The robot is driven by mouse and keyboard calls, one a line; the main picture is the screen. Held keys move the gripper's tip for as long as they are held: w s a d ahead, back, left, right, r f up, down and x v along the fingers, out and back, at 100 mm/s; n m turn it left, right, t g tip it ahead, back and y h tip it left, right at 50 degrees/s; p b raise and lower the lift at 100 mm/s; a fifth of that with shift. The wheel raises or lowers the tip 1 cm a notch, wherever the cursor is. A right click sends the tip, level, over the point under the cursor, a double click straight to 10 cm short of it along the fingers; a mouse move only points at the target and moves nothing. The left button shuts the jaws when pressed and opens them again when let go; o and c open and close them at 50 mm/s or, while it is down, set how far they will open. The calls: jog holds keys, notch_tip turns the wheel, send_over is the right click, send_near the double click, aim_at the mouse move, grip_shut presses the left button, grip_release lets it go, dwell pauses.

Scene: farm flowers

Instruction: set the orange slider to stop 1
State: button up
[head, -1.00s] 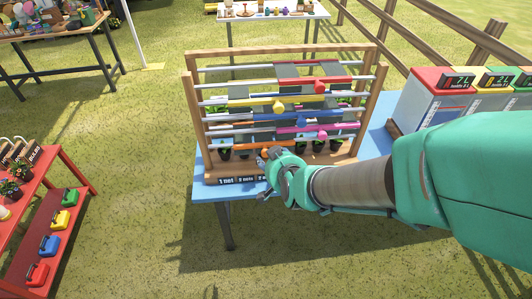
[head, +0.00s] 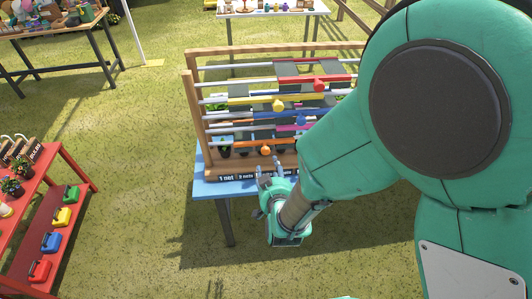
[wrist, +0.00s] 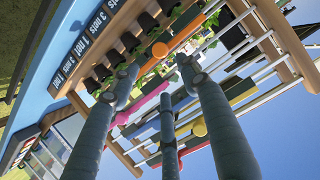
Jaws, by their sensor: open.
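The orange slider's round knob (head: 265,150) is on the lowest visible rail of the wooden frame (head: 197,120), with an orange strip on either side of it. It also shows in the wrist view as an orange knob (wrist: 160,50) beyond my fingertips. My gripper (head: 267,172) is open and empty, just in front of and below the knob, apart from it. In the wrist view my fingers (wrist: 160,75) are spread, with none around the knob.
Yellow (head: 278,105), blue (head: 302,119) and red (head: 319,84) knobs sit on higher rails. A pink strip (head: 288,127) is close above the orange rail. Dark pots stand behind the lowest rail. The blue table (head: 208,187) holds the frame; grass in front is clear.

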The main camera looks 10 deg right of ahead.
aim_at(266, 152)
jog(key=shift+b+x, duration=1.4)
jog(key=shift+x, duration=5.55)
jog(key=shift+s+f, duration=0.1)
grip_shut()
